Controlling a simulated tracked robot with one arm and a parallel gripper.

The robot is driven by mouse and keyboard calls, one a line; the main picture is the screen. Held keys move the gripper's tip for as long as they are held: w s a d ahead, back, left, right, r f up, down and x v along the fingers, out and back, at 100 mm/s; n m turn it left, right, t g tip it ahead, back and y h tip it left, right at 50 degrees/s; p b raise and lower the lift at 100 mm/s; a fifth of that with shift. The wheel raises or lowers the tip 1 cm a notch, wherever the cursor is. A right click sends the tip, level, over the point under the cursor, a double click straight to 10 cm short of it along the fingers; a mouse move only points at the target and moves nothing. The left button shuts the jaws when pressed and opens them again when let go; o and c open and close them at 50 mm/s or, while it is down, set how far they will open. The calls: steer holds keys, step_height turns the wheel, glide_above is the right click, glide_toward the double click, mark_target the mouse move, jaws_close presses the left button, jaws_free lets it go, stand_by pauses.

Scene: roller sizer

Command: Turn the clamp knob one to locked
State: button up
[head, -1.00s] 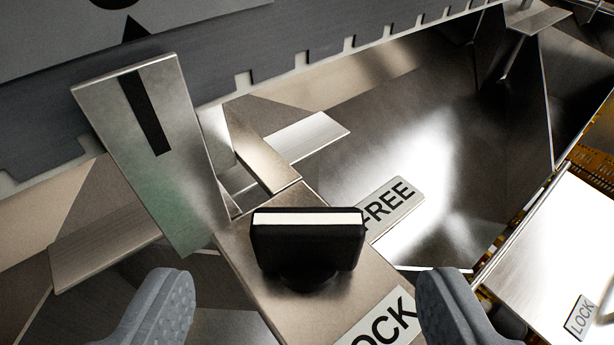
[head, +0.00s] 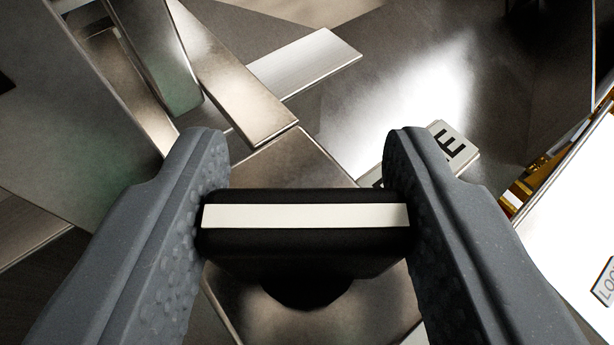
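The clamp knob (head: 305,240) is a black bar-shaped grip with a white stripe across its top, on a round black base over a metal plate (head: 290,170). The stripe lies level across the head view. My gripper (head: 306,215) has one grey finger at each end of the bar, and both fingers appear to touch it, so it is shut on the knob. The FREE label (head: 455,143) is behind the right finger, with only its last letters showing. The LOCK label beside this knob is almost wholly out of view at the bottom.
An upright metal plate (head: 150,60) stands at the upper left, and a flat metal bar (head: 235,85) lies behind the knob. A bright panel at the right edge carries another LOCK label (head: 606,281), cut off by the frame. Smooth sloping metal lies at the upper right.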

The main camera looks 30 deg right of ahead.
steer(key=shift+c, duration=0.7)
steer(key=shift+a+p, duration=0.15)
steer(key=shift+p, duration=0.45)
